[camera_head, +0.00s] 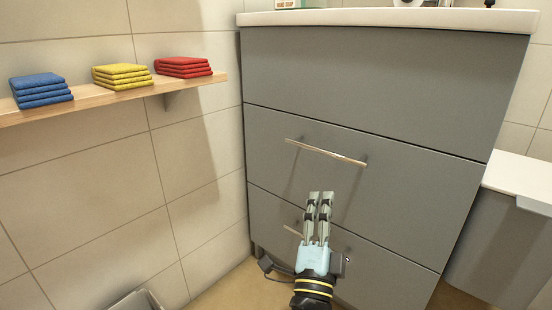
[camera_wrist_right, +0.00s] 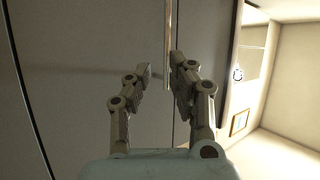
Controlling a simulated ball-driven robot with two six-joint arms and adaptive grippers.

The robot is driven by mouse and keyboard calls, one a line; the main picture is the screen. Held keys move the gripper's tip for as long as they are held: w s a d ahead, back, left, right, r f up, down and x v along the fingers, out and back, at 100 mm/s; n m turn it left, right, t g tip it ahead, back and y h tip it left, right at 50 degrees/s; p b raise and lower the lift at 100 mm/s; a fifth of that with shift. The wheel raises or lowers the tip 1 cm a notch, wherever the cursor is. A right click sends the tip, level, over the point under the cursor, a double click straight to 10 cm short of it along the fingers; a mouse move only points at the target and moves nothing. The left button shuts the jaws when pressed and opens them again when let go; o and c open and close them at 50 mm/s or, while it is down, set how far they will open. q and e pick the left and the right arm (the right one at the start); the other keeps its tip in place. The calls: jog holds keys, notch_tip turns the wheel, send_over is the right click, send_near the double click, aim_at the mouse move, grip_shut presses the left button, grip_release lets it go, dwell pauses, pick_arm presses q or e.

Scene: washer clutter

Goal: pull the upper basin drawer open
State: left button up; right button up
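The grey basin cabinet has a plain top panel (camera_head: 370,85). Below it is the upper drawer (camera_head: 400,185), its front flush with the cabinet, with a slim metal bar handle (camera_head: 326,152). My right gripper (camera_head: 320,195) is below the handle in the head view, fingers pointing up towards it. In the right wrist view the fingers (camera_wrist_right: 160,70) stand apart, with a thin bar (camera_wrist_right: 167,40) showing beyond and between their tips. The gripper appears empty and apart from the handle. My left gripper is not in view.
A lower drawer (camera_head: 375,270) has its own handle (camera_head: 292,231), partly hidden by my gripper. A wall shelf (camera_head: 130,95) at left holds blue, yellow and red folded towels. A grey bin-like unit with a white top (camera_head: 520,178) stands at right.

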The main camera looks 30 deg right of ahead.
aim_at(322, 152)
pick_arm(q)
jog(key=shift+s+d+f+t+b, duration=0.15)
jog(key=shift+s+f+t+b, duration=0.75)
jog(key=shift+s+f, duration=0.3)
pick_arm(e)
jog(key=shift+m+h, duration=0.3)
jog(key=shift+w+a+r+x, duration=0.15)
jog(key=shift+a+x, duration=0.1)
jog(key=shift+x, duration=1.85)
jog(key=shift+w+a+x, duration=0.15)
jog(key=shift+a+x, duration=0.1)
jog(key=shift+x, duration=1.85)
jog(key=shift+w+a+r+x, duration=0.1)
jog(key=shift+w+a+x, duration=0.1)
jog(key=shift+x, duration=1.9)
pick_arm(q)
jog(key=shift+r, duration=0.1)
pick_arm(e)
grip_shut()
